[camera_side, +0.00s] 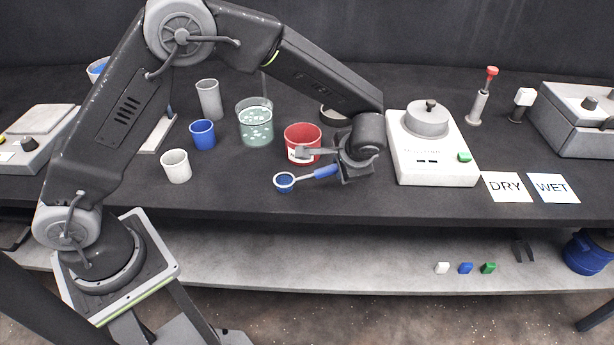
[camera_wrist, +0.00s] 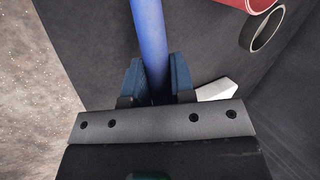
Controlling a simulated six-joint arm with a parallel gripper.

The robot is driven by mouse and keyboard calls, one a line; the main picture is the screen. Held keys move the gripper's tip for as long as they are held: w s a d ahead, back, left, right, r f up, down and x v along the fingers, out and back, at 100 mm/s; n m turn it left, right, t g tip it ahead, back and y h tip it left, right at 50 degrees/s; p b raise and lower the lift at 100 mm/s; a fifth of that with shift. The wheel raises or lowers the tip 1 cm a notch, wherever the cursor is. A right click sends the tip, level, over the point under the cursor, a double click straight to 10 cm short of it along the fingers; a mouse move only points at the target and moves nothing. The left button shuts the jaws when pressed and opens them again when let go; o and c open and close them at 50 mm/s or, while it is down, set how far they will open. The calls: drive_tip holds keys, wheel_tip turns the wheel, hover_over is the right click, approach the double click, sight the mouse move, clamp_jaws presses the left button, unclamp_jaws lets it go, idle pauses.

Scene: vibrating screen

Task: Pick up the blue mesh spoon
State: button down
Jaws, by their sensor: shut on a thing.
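My gripper (camera_side: 338,171) is shut on the handle at the right end. In the wrist view the blue handle (camera_wrist: 150,40) runs up between the two dark blue fingers of my gripper (camera_wrist: 153,82). The spoon's head is outside the wrist view. I cannot tell whether the spoon touches the table.
A red container (camera_side: 303,137) stands just behind my gripper. A glass beaker (camera_side: 255,125), a blue cup (camera_side: 203,134) and a white cup (camera_side: 176,165) stand to the left. The white vibrating device (camera_side: 435,172) and DRY (camera_side: 507,187) and WET (camera_side: 553,188) cards are at right.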

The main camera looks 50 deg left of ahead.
drive_tip(key=shift+r, duration=0.15)
wheel_tip(320, 180, up, 4)
drive_tip(key=shift+r, duration=0.15)
drive_tip(key=s+a+r, duration=0.3)
drive_tip(key=a+r, duration=0.3)
drive_tip(key=a, duration=0.5)
drive_tip(key=shift+s+a+r, duration=0.15)
drive_tip(key=shift+r, duration=0.1)
